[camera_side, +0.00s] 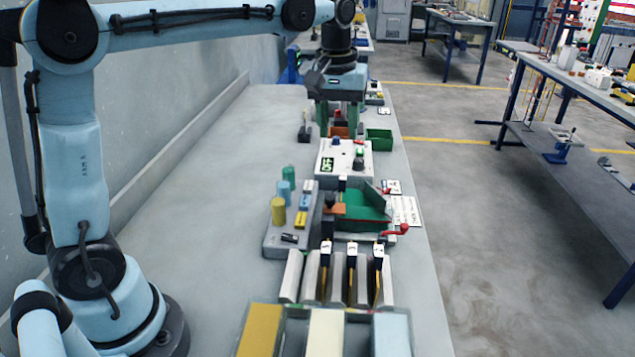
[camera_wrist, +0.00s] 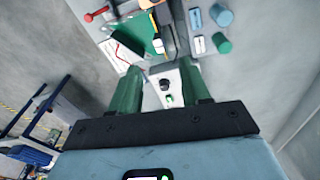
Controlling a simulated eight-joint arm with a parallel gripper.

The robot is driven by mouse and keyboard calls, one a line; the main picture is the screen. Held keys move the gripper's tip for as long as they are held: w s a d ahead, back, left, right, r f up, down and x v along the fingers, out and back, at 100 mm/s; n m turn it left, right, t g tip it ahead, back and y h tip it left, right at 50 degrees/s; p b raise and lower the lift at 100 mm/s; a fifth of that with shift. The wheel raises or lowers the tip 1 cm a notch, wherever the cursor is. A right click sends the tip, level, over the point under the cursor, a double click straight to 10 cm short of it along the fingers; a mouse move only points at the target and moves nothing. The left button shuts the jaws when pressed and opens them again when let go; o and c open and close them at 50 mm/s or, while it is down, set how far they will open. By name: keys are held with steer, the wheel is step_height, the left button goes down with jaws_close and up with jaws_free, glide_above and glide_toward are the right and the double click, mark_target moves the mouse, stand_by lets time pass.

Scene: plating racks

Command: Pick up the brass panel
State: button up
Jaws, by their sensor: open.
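My gripper (camera_side: 338,124) hangs at the back of the bench in the side view, fingers pointing down. Its two green fingers are apart and empty; they also show in the wrist view (camera_wrist: 162,82). A rack (camera_side: 290,277) of pale upright dividers stands near the front of the bench. Several thin, brownish-gold upright panels (camera_side: 351,285) with dark tops and pale labels sit in its slots. I cannot tell which is the brass panel, nor read the labels. The gripper is well behind the rack and apart from it. The wrist view does not show the rack.
A white control box (camera_side: 357,168) with an "OFF" display stands between gripper and rack. A green tray (camera_side: 363,212) and a grey block with coloured cylinders (camera_side: 278,211) are nearer the rack. Yellow, cream and blue blocks (camera_side: 326,333) fill the front. The bench's left side is clear.

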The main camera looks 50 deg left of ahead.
mark_target(343, 176)
steer(key=shift+n+g, duration=0.7)
steer(key=shift+n, duration=0.2)
steer(key=w+f, duration=0.1)
steer(key=f, duration=0.1)
steer(key=w+f, duration=0.1)
steer(key=f, duration=0.2)
steer(key=w+a+f, duration=0.1)
steer(key=f, duration=0.1)
steer(key=shift+f, duration=0.4)
steer(key=shift+s+d+f, duration=0.1)
steer(key=shift+f, duration=1.2)
steer(key=shift+s+d+f, duration=0.1)
steer(key=shift+f, duration=1.2)
jaws_close()
